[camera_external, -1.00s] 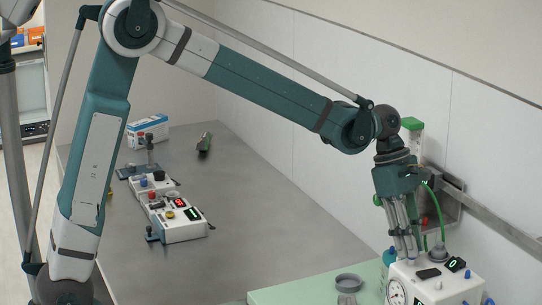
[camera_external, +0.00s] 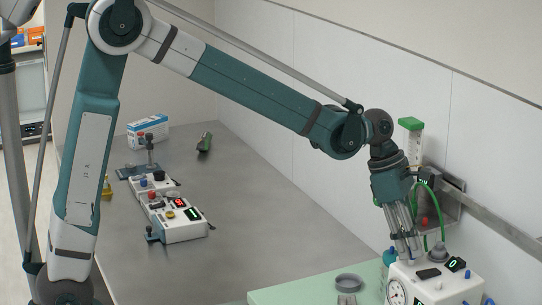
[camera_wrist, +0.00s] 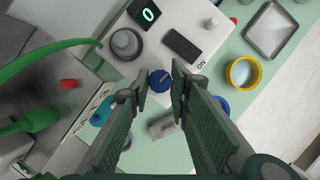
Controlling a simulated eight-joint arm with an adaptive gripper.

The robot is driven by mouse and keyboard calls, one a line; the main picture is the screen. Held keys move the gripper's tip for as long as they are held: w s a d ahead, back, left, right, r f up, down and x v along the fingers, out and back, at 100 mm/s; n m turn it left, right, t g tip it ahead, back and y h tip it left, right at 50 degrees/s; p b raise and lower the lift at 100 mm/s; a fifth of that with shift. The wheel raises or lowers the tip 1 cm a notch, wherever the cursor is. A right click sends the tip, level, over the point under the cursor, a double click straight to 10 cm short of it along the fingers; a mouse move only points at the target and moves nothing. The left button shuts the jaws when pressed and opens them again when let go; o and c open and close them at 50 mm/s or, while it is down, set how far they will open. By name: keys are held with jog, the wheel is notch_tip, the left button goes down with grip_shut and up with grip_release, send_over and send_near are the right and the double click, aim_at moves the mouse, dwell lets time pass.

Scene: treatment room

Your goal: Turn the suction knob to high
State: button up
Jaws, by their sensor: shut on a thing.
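The white suction unit (camera_external: 432,285) stands at the lower right in the external view, with a round gauge (camera_external: 396,293) on its front and a green display (camera_external: 456,264) reading 0. The display also shows in the wrist view (camera_wrist: 149,14). My gripper (camera_external: 412,254) reaches down to the unit from above, its fingers tilted. In the wrist view my gripper (camera_wrist: 160,76) is shut on a round blue knob (camera_wrist: 159,83) at the unit's edge, a fingertip at each side. A light mark shows on the knob. In the external view the fingers' contact is hidden.
A grey round cap (camera_wrist: 126,43) and a dark rectangular switch (camera_wrist: 182,45) sit on the unit's top. A green hose (camera_wrist: 62,46) runs close to my gripper. A yellow-rimmed cup (camera_wrist: 243,73) and a metal tray (camera_wrist: 271,30) stand nearby. Another device (camera_external: 180,222) is farther off.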

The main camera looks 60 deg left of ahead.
jog(key=o, duration=0.9)
jog(key=shift+r, duration=0.1)
jog(key=v, duration=1.1)
jog(key=shift+r, duration=0.35)
jog(key=shift+s+a, duration=0.1)
jog(key=shift+s, duration=0.05)
